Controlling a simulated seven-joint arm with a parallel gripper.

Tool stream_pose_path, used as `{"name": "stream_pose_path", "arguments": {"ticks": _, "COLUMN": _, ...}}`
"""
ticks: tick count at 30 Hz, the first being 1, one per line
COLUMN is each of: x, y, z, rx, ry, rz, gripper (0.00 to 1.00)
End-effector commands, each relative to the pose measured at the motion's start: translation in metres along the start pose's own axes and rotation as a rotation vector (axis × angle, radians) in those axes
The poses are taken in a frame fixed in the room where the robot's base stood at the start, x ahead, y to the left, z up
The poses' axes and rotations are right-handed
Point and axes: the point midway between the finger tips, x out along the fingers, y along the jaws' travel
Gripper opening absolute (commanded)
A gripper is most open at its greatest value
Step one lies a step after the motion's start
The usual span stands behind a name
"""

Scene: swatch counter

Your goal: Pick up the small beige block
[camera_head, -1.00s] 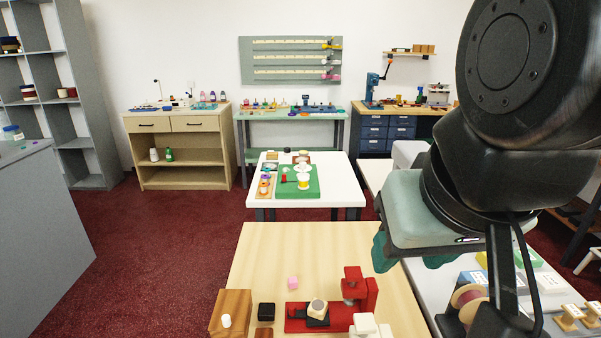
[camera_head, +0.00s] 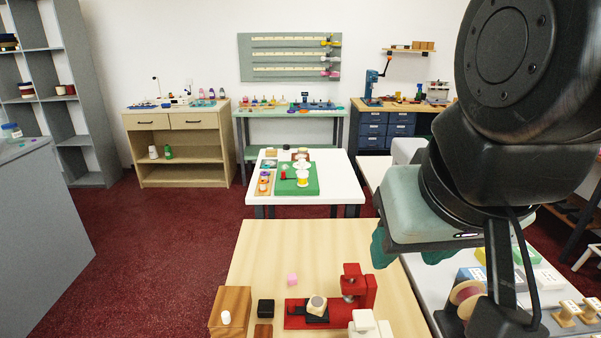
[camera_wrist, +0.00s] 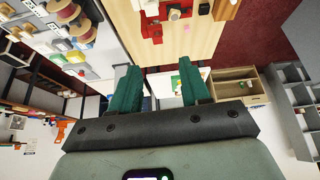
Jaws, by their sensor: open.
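The small beige block (camera_head: 317,303) sits on a black plate (camera_head: 313,317) on the red press (camera_head: 364,296), at the front of the light wooden table. Its top looks pale and its sides darker. My gripper (camera_head: 408,254) is up at the right, apart from the block, with its teal fingers pointing down. In the wrist view my gripper (camera_wrist: 158,77) is open, with nothing between its fingers. The block shows small there (camera_wrist: 175,14) near the top edge, beyond the fingertips.
The table's far part (camera_head: 300,240) is clear.

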Motion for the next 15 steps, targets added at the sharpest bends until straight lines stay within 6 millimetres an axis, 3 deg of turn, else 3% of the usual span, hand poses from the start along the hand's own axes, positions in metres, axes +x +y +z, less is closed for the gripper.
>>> {"name": "stream_pose_path", "arguments": {"ticks": 2, "x": 0.0000, "y": 0.0000, "z": 0.0000, "rx": 0.000, "ry": 0.000, "rz": 0.000, "gripper": 0.46}}
{"name": "stream_pose_path", "arguments": {"ticks": 5, "x": 0.0000, "y": 0.0000, "z": 0.0000, "rx": 0.000, "ry": 0.000, "rz": 0.000, "gripper": 0.60}}
{"name": "stream_pose_path", "arguments": {"ticks": 15, "x": 0.0061, "y": 0.0025, "z": 0.0001, "rx": -0.022, "ry": -0.031, "rz": 0.015, "gripper": 0.60}}
